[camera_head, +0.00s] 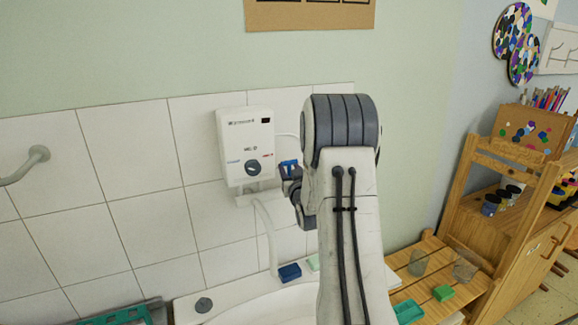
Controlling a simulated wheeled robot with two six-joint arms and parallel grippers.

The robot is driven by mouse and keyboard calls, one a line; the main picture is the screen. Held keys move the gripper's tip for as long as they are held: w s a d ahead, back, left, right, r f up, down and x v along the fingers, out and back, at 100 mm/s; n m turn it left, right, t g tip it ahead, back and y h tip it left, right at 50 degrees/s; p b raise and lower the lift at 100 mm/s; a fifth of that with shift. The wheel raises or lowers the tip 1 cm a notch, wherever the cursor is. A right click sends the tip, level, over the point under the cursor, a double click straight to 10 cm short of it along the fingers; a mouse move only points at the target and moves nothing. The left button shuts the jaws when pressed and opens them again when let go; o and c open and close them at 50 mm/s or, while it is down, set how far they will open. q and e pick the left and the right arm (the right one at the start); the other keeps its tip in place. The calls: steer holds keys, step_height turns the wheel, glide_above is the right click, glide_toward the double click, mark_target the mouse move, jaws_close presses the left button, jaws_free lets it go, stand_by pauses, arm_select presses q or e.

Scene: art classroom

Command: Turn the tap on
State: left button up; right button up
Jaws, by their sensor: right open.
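A white wall-mounted water heater (236,150) hangs on the tiles, left of the middle of the head view. It has a dark round knob (252,167) low on its front. A thin white spout pipe (268,232) curves down from beneath it towards the basin (262,307). My right arm rises from the bottom and covers the area right of the heater. My right gripper (289,172) is open, just right of the knob and apart from it in the picture. Its fingers are partly hidden by my arm. My left gripper is out of view.
A dark blue block (290,272) and a pale green block (313,262) lie on the basin's back rim. A grey rail (27,166) sticks out at left. A wooden shelf (440,262) with glasses and a green block stands at right.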

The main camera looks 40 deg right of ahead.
jaws_close()
stand_by(1.4)
